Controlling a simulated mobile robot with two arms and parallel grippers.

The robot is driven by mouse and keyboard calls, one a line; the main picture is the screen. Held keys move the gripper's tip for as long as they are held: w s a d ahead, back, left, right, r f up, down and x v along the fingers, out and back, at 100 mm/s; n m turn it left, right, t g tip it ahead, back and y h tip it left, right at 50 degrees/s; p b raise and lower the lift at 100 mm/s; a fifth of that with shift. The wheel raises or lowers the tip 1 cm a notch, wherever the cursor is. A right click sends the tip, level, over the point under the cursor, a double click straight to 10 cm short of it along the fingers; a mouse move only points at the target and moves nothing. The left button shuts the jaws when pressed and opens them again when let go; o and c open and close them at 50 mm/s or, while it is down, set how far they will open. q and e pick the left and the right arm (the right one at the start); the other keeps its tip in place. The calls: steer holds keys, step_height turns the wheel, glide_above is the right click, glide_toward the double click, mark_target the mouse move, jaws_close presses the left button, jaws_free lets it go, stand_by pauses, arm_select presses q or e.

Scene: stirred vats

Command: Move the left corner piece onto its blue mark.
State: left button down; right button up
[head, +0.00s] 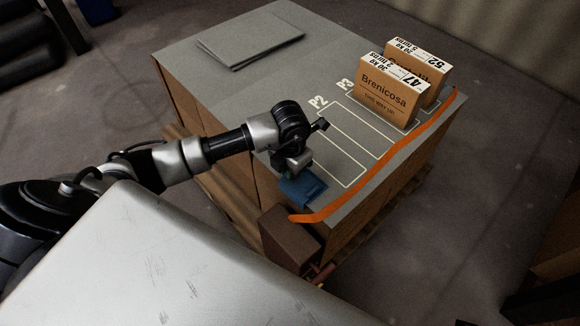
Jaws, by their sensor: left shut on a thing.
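My left gripper (291,170) reaches in from the left over the near edge of the grey-topped load, pointing down. It is shut on a small blue piece, which I take to be the left corner piece (308,190). The piece shows just below the fingers, near the orange strap; whether it touches the top is unclear. The fingertips are mostly hidden by the wrist. I cannot make out a separate blue mark. My right gripper is not in view.
The orange strap (385,162) runs along the load's right edge. A brown block (289,240) sits at the near corner. Two brown cartons, the front one (386,92) marked Brenicosa, stand at the back right. Grey sheets (248,38) lie at the back left. P2's outlined area is empty.

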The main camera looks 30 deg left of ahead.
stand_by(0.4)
arm_select(q)
steer(key=c, duration=1.1)
jaws_free()
step_height(320, 180, up, 8)
steer(key=shift+r+p, duration=0.1)
steer(key=shift+p, duration=0.95)
step_height(320, 180, up, 2)
steer(key=shift+r, duration=0.3)
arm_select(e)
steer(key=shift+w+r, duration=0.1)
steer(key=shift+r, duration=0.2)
